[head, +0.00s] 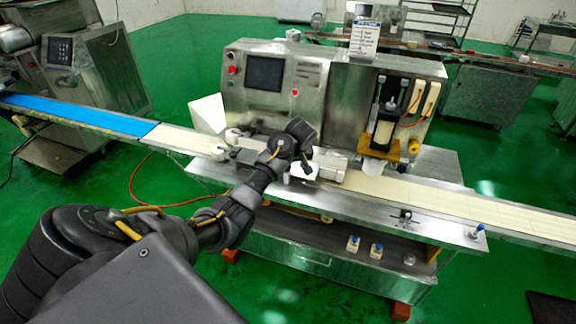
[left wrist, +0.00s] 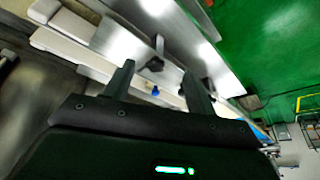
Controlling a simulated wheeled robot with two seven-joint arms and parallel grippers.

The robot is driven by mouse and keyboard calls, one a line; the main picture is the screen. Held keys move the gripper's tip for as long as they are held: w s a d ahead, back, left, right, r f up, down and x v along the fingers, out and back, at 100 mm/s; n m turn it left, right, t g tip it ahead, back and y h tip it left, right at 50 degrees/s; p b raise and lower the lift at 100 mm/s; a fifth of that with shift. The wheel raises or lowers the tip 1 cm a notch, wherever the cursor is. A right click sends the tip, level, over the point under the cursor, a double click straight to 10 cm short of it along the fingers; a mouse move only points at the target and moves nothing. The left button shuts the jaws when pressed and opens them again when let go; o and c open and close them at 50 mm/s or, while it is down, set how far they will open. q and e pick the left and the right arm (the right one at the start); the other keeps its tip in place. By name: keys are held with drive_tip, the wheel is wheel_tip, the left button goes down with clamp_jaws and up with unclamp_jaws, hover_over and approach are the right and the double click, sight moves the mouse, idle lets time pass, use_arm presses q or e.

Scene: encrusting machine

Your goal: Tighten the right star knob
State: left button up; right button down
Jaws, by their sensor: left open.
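In the head view, a small dark knob (head: 405,215) stands on the metal front ledge of the machine, right of centre. The left wrist view shows a dark knob on a metal stem (left wrist: 155,62) beyond the fingers, and another dark knob-like part (left wrist: 207,86) by the right finger. I cannot tell which of these is the right star knob. My left gripper (left wrist: 157,76) is open, with nothing between its fingers. In the head view its arm reaches over the conveyor's near edge, left of the dark knob and apart from it; its fingertips are hard to make out there.
The encrusting machine (head: 330,95) stands behind the pale conveyor belt (head: 445,195). A blue-topped fitting (head: 477,231) is at the ledge's right end. Small blue-and-white items (head: 353,244) sit on the lower shelf. Green floor (head: 500,290) is open at front right.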

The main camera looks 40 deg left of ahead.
sight(288, 169)
use_arm(q)
wheel_tip(288, 169, up, 3)
drive_tip(key=w+a+n, duration=0.1)
drive_tip(key=w+a, duration=0.1)
drive_tip(key=x, duration=0.9)
drive_tip(key=shift+f, duration=0.1)
drive_tip(key=shift+w+a+f, duration=0.1)
drive_tip(key=shift+a+f, duration=0.2)
drive_tip(key=shift+f, duration=0.35)
drive_tip(key=c, duration=1)
drive_tip(key=shift+p, duration=0.3)
